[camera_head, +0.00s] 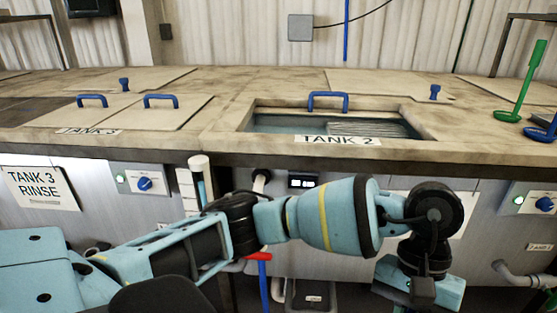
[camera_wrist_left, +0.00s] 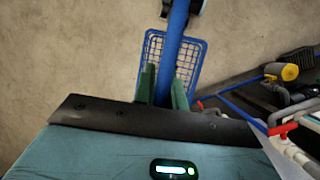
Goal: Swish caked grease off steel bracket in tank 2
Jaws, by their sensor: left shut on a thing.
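My left gripper (camera_wrist_left: 163,85) is shut on a blue bar that looks like the handle (camera_wrist_left: 172,50) of a blue wire basket (camera_wrist_left: 153,48). The basket shows beyond the fingers, above a tan floor; no contents can be made out. In the head view my left arm reaches across the tank fronts, with its wrist low at the right; the fingers and basket are out of sight there. Tank 2 (camera_head: 338,140) is open, with dark liquid and a pale ribbed shape (camera_head: 365,129) inside. I cannot make out a steel bracket. My right gripper is not in view.
Closed lids with blue handles (camera_head: 160,101) cover tank 3 at the left. A green ladle-like tool (camera_head: 522,90) stands on the right of the counter. A red-handled valve (camera_head: 258,257) and pipes sit below the counter, near my arm.

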